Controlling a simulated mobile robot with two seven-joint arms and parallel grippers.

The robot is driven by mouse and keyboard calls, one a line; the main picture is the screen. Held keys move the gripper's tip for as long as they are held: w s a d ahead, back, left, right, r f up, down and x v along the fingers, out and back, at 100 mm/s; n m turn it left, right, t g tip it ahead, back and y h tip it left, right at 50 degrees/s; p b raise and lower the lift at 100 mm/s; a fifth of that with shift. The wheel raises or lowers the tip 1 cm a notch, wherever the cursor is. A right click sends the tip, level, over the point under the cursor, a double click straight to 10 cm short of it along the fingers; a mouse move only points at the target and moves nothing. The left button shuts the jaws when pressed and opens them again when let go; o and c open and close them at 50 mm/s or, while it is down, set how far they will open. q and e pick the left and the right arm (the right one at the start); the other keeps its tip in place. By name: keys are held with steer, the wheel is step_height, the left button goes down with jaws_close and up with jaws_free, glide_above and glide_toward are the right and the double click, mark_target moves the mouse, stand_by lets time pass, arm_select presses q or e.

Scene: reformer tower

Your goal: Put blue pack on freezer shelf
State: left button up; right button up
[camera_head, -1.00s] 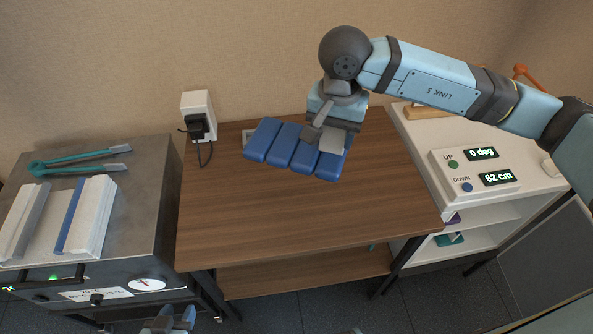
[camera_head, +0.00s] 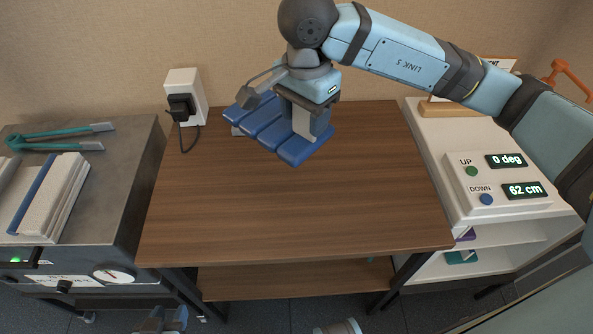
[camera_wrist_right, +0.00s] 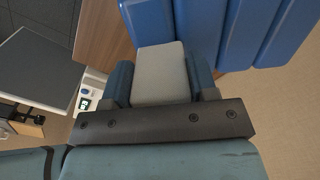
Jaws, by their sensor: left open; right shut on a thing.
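The blue pack (camera_head: 268,127) is a row of several flat blue segments. My right gripper (camera_head: 300,118) is shut on it at its right end and holds it over the rear of the brown wooden table. A gap between pack and table top cannot be judged. My left gripper (camera_head: 163,320) is open and empty at the bottom edge, in front of the table, partly cut off. I cannot identify a freezer shelf in these views.
The wooden table (camera_head: 290,210) is otherwise mostly clear. Left is a metal-topped unit (camera_head: 120,170) with teal tongs (camera_head: 60,140) and white slabs (camera_head: 55,200). A wall socket with black plug (camera_head: 183,100) is behind. Right, a white cabinet (camera_head: 435,150) carries an UP/DOWN panel (camera_head: 497,187).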

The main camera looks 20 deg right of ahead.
step_height(320, 180, down, 19)
steer(key=shift+f+b, duration=0.1)
steer(key=shift+b, duration=0.75)
steer(key=o, duration=1.4)
steer(key=shift+r, duration=0.2)
